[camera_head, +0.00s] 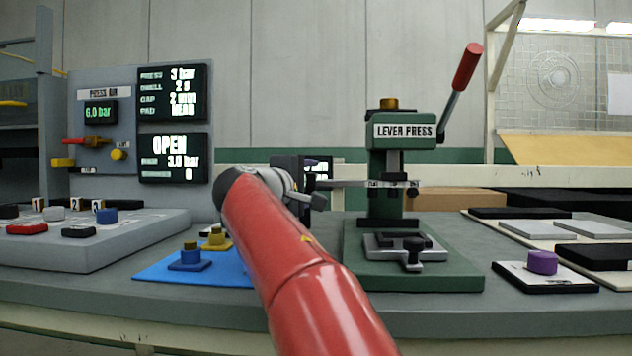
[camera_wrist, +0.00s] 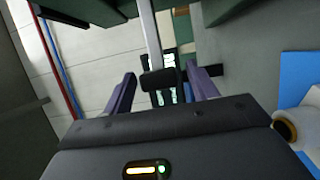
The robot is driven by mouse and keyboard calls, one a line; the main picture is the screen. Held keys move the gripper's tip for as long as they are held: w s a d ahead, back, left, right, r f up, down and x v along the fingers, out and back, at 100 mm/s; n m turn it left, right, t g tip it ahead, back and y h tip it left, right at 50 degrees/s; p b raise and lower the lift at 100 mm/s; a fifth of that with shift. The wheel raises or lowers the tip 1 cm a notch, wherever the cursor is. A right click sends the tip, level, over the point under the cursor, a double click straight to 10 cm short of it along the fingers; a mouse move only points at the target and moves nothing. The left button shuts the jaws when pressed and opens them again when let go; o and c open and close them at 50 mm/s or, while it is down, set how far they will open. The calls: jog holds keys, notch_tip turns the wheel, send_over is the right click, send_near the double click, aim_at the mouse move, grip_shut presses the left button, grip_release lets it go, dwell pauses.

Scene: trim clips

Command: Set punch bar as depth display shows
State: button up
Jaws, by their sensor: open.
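The punch bar (camera_head: 350,184) is a thin horizontal bar running leftward from the green lever press (camera_head: 403,131). In the wrist view the pale bar (camera_wrist: 150,35) ends at a dark block (camera_wrist: 158,80). My gripper (camera_head: 311,178) is at the bar's left end. In the wrist view its two purple-grey fingers (camera_wrist: 160,73) are open, one on each side of the dark block, with gaps visible. A small dark display (camera_head: 321,170) with pale characters stands behind my gripper. It is mostly hidden and its reading cannot be made out.
A panel with a lit status display (camera_head: 173,158) reading OPEN stands at left. A blue mat (camera_head: 150,271) with blue and yellow pieces lies left of my arm. The press's red-handled lever (camera_head: 467,66) is raised at right. Pads and a purple knob (camera_head: 542,262) lie right.

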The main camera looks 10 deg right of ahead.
jog(key=shift+x, duration=1.4)
